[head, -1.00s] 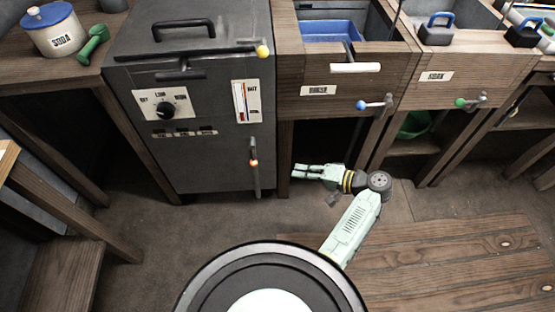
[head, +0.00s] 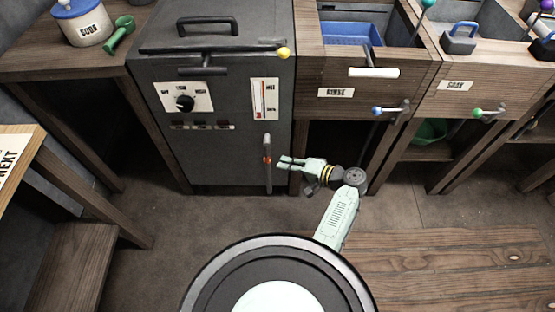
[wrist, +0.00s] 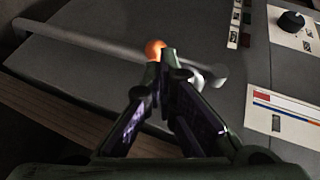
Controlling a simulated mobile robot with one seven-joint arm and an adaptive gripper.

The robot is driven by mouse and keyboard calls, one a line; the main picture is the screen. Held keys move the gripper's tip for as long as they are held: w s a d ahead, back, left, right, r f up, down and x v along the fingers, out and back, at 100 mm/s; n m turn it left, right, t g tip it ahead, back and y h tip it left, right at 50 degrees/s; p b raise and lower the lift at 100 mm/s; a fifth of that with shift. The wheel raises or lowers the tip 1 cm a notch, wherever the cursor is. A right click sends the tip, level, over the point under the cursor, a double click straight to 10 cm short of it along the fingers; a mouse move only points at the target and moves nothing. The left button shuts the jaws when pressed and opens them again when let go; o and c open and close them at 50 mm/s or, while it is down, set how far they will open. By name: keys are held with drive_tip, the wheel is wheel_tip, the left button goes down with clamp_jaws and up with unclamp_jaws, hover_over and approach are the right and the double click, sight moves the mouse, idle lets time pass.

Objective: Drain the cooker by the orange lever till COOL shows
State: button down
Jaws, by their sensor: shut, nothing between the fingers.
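The grey cooker (head: 215,105) stands at centre left. On its front, near the right edge, a grey lever (head: 267,178) with an orange knob (head: 267,160) hangs upright. A white gauge (head: 264,98) with a red column is above it; its lettering is too small to read surely. My gripper (head: 282,162) is just right of the lever, pointing at it. In the wrist view, my gripper (wrist: 165,68) has its fingertips together and empty, close to the orange knob (wrist: 154,48). I cannot tell whether they touch it. The wrist view also shows the gauge (wrist: 283,121).
A wooden sink unit (head: 335,85) with a blue tub (head: 350,33) stands right of the cooker. A white handle (head: 374,72) and a blue-knobbed tap (head: 388,110) stick out from it. A wooden post beside the cooker is close to my gripper.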

sight(269, 162)
drive_tip(key=shift+x, duration=1.85)
drive_tip(key=shift+f, duration=0.15)
drive_tip(key=shift+a+y+b, duration=0.15)
drive_tip(key=shift+y+b, duration=0.15)
drive_tip(key=shift+b, duration=0.05)
drive_tip(key=shift+a+f+m+b, duration=0.15)
drive_tip(key=shift+m+b, duration=0.15)
drive_tip(key=shift+b, duration=0.05)
drive_tip(key=shift+a+f+t+y+b, duration=0.35)
drive_tip(key=shift+y+b, duration=0.25)
drive_tip(key=shift+b, duration=0.35)
drive_tip(key=a+r+m+y+b, duration=0.1)
drive_tip(key=a+r+b, duration=0.2)
drive_tip(key=a, duration=0.5)
drive_tip(key=shift+a+r+t+y, duration=0.4)
drive_tip(key=shift+r+t, duration=0.05)
drive_tip(key=shift+r, duration=0.35)
